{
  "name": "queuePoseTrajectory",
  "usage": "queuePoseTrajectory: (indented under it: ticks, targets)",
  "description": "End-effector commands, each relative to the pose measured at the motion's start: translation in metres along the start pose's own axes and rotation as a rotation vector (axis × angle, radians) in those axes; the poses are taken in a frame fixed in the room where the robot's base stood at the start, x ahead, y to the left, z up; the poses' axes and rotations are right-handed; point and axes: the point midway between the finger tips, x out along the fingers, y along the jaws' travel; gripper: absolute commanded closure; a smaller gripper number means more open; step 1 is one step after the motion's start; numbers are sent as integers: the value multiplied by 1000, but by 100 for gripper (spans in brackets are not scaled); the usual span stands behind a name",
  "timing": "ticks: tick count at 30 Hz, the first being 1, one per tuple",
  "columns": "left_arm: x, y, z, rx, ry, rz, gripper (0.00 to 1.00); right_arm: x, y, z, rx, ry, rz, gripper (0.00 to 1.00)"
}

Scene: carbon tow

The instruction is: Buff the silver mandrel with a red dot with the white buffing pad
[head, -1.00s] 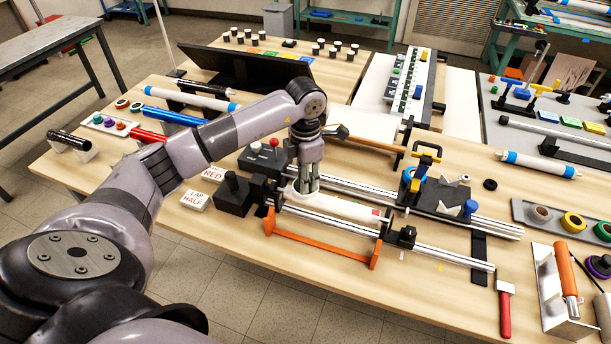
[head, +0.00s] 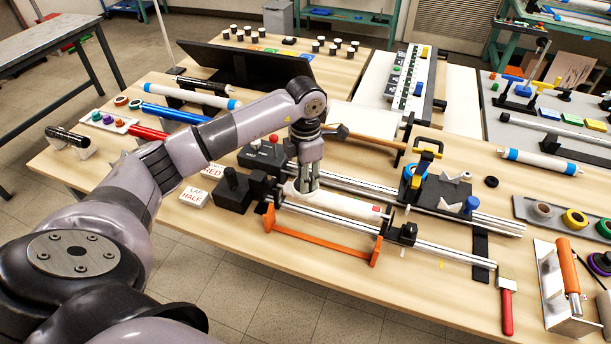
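A pale, whitish-silver mandrel (head: 345,204) lies level in the winding machine, between the black block at its left and the black end support (head: 401,233) at its right. A small red mark (head: 376,208) shows near its right end. My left gripper (head: 306,188) points down onto the left part of the mandrel, its fingertips at or just above the surface. The fingers look close together. I cannot make out a white buffing pad apart from the pale mandrel, so I cannot tell whether they hold it. My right gripper is out of view.
An orange bar (head: 320,246) runs along the front of the machine. A black box with a red knob (head: 273,142) and white label blocks (head: 194,197) stand left of it. A red-handled brush (head: 507,305) lies at right.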

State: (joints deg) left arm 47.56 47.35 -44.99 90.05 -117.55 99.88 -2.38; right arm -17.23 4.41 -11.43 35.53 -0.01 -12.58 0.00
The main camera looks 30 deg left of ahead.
Motion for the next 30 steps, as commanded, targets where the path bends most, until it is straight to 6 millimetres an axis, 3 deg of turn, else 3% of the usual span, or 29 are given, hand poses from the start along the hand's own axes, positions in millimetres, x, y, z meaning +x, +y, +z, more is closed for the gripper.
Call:
queuePoseTrajectory:
  ticks: [4,30]
  targets:
    - [0,0,0,0,0,0,66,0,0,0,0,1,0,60]
    - [-7,0,0,0,1,0,66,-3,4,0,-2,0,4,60]
